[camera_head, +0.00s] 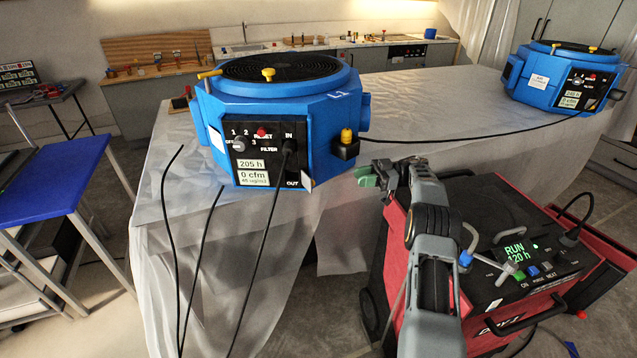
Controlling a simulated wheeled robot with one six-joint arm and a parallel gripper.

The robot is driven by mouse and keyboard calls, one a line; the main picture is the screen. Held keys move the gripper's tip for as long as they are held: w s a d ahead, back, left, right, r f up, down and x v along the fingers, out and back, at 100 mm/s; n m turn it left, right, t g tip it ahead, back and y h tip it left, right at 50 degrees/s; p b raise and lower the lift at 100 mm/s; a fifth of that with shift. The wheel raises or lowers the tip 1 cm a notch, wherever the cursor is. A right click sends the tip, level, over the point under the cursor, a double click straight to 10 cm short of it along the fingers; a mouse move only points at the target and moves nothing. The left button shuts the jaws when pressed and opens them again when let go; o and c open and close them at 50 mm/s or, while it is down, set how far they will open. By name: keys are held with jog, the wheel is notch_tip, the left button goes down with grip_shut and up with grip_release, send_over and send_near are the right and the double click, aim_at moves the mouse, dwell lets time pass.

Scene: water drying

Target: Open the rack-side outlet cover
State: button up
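A blue air machine (318,115) marked L1 stands on the sheet-covered table. Its black front panel (262,150) has a knob, a red button, a display reading 205 h and 0 cfm, and labels IN and OUT. A black plug (289,147) with a cable sits at IN. A small pale flap (307,183) shows beside OUT; I cannot tell whether it is the outlet cover or how it stands. My gripper (366,178), with green fingertips, is right of and apart from the panel, below a black bracket with a yellow knob (347,137). Its opening is unclear.
A red cart (490,225) with a RUN 120 h display stands at the right, partly behind my arm. A second blue machine (540,85) is at the far right. A black cable (460,138) crosses the table; other cables hang at the front. A blue-topped stand (45,180) is left.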

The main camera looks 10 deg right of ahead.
aim_at(313, 182)
jog(key=a, duration=0.4)
jog(key=a+p, duration=0.1)
jog(key=a, duration=0.4)
jog(key=a+p, duration=0.1)
jog(key=a, duration=0.3)
jog(key=shift+s+a, duration=0.35)
jog(key=shift+s, duration=0.05)
jog(key=shift+c, duration=0.5)
grip_shut()
jog(key=shift+w+d+n+g, duration=0.1)
jog(key=shift+w+n+g, duration=0.2)
jog(key=shift+n+g, duration=0.55)
jog(key=shift+m+g, duration=0.25)
jog(key=shift+o, duration=0.5)
grip_release()
jog(key=shift+d, duration=0.1)
